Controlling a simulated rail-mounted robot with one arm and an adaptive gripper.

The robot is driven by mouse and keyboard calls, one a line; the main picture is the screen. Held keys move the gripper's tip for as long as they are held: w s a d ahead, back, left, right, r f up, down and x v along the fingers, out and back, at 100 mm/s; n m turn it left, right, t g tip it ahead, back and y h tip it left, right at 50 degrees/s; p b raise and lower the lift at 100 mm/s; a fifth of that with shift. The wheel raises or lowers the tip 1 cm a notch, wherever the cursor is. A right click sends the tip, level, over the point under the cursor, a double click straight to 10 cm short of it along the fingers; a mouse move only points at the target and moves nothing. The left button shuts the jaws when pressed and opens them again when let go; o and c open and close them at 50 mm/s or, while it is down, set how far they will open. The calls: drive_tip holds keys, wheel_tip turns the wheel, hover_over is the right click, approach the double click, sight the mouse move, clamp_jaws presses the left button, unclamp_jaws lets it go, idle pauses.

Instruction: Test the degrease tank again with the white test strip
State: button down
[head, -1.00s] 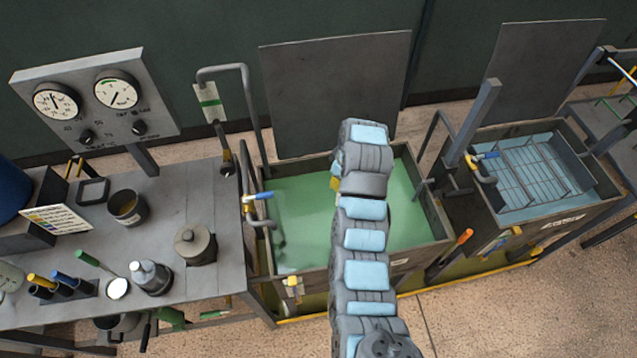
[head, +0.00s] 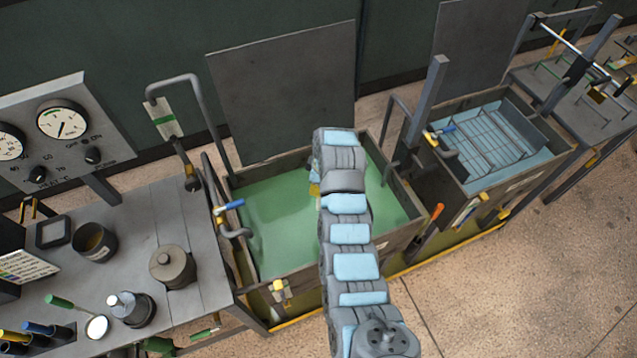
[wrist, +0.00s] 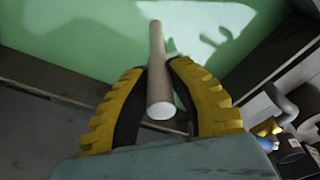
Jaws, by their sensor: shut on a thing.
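My gripper (wrist: 158,105), with yellow ribbed fingers, is shut on a pale round stick (wrist: 158,70) with a white near end. The stick points away over green liquid; I cannot tell whether its far end touches it. In the head view, the tank of green liquid (head: 270,225) is in the middle, and my arm reaches over it. My arm hides most of the gripper there; only a bit of yellow (head: 314,189) shows beside it. I cannot read a label naming the degrease tank.
A second tank with blue liquid and a wire rack (head: 500,140) stands to the right. A bench on the left holds a lidded pot (head: 172,267), a dark cup (head: 95,243) and a gauge panel (head: 60,130). A blue-handled valve (head: 230,207) is at the green tank's left edge.

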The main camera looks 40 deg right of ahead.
drive_tip(key=shift+f+b, duration=0.9)
drive_tip(key=shift+f, duration=1.95)
drive_tip(key=shift+f+b, duration=2.15)
drive_tip(key=shift+f, duration=1.9)
wheel_tip(320, 180, up, 3)
drive_tip(key=shift+w+r+p, duration=0.1)
drive_tip(key=shift+p, duration=0.95)
drive_tip(key=shift+r+p, duration=1.35)
drive_tip(key=shift+r, duration=1.4)
drive_tip(key=shift+r+p, duration=1.4)
drive_tip(key=shift+r, duration=4.35)
